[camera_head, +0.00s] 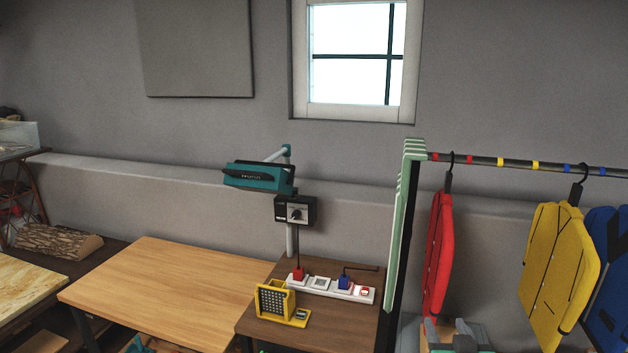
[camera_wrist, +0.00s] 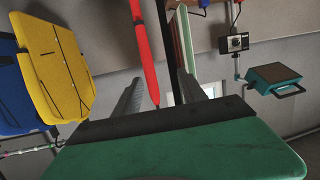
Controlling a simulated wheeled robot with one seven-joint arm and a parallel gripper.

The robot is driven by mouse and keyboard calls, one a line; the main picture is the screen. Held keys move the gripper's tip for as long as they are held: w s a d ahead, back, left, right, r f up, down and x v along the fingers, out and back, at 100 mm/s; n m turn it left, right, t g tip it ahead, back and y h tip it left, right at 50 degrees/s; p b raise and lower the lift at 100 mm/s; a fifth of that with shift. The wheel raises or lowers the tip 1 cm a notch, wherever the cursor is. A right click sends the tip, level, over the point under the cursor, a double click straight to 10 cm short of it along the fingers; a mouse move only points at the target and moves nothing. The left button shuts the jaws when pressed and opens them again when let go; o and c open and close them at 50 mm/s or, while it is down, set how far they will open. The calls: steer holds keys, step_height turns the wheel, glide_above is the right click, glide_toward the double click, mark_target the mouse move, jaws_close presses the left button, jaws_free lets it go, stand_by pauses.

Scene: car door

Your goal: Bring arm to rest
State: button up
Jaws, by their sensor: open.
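My gripper (camera_wrist: 160,90) shows in the wrist view, with a green body across the bottom and two grey fingers standing apart. It is open, with nothing held between the fingers. The wrist view is turned over, so the hanging clothes and the lamp appear upside down. A red garment (camera_wrist: 146,45) shows beyond the fingers, and a yellow one (camera_wrist: 57,65) is to the left. I cannot make out my gripper for sure in the head view.
In the head view, a rack (camera_head: 508,161) holds red, yellow and blue garments at right. A brown table (camera_head: 255,325) carries a power strip (camera_head: 331,289) and a yellow device (camera_head: 274,301). A teal lamp (camera_head: 257,177) stands behind. A bare wooden table (camera_head: 165,290) is left.

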steer(key=s+a+f+n+g+y, duration=0.2)
steer(key=s+a+f+g+y, duration=0.15)
steer(key=a+f+g, duration=0.45)
steer(key=s+a+r+g+h, duration=0.1)
steer(key=s+a+r+g, duration=0.1)
steer(key=s, duration=0.7)
steer(key=shift+s+a+m+g, duration=0.3)
steer(key=shift+s+a+g, duration=0.1)
steer(key=shift+a+g, duration=0.35)
steer(key=shift+d+r, duration=0.1)
